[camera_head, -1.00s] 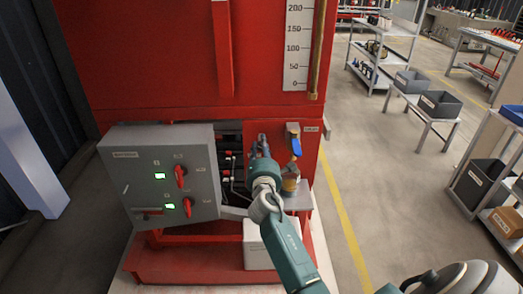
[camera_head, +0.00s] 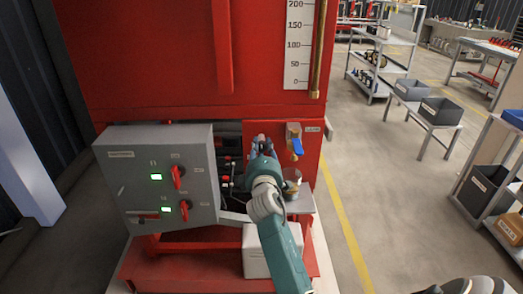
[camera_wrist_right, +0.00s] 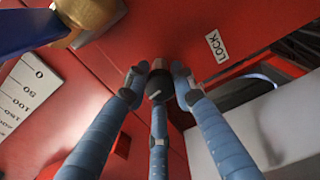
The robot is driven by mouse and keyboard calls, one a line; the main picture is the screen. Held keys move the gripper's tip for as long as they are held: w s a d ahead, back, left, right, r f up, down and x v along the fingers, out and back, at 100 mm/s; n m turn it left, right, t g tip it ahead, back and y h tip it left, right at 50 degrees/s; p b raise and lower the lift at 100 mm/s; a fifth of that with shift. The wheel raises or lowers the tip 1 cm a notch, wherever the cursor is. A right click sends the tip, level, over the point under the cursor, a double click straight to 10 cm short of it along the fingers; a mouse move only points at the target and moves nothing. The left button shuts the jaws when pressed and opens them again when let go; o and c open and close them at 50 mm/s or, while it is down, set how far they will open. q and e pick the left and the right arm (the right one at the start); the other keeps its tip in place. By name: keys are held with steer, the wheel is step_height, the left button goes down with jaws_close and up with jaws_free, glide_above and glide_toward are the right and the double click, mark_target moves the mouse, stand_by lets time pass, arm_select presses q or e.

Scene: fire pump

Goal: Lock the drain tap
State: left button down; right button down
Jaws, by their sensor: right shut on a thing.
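The drain tap (camera_head: 293,133) is brass with a blue lever (camera_head: 297,147) and sits on the red tank's front; the lever hangs down. In the right wrist view, its brass body (camera_wrist_right: 92,18) and blue lever (camera_wrist_right: 22,32) show at the top left. A small dark round knob (camera_wrist_right: 157,86) with a light mark sits on the red panel near a LOCK label (camera_wrist_right: 216,46). My right gripper (camera_head: 261,142) is left of the tap, its fingers (camera_wrist_right: 158,82) shut around the knob. The fingers hide the knob's sides. My left gripper is not in view.
A grey control box (camera_head: 160,178) with red switches and green lights stands left of my right arm. A level scale (camera_head: 298,45) is above the tap. A red base frame (camera_head: 180,262) is below. The floor (camera_head: 375,190) to the right is clear up to the shelves.

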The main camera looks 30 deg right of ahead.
steer(key=shift+d+m+b, duration=0.1)
steer(key=shift+m+b, duration=0.2)
steer(key=shift+m, duration=0.6)
steer(key=c, duration=1.4)
jaws_free()
steer(key=shift+s+d, duration=0.1)
steer(key=shift+c, duration=0.2)
steer(key=shift+s+a+f, duration=0.1)
steer(key=shift+s+a, duration=0.15)
steer(key=shift+a, duration=0.05)
steer(key=v, duration=0.6)
steer(key=shift+s+a, duration=0.15)
steer(key=shift+s, duration=0.2)
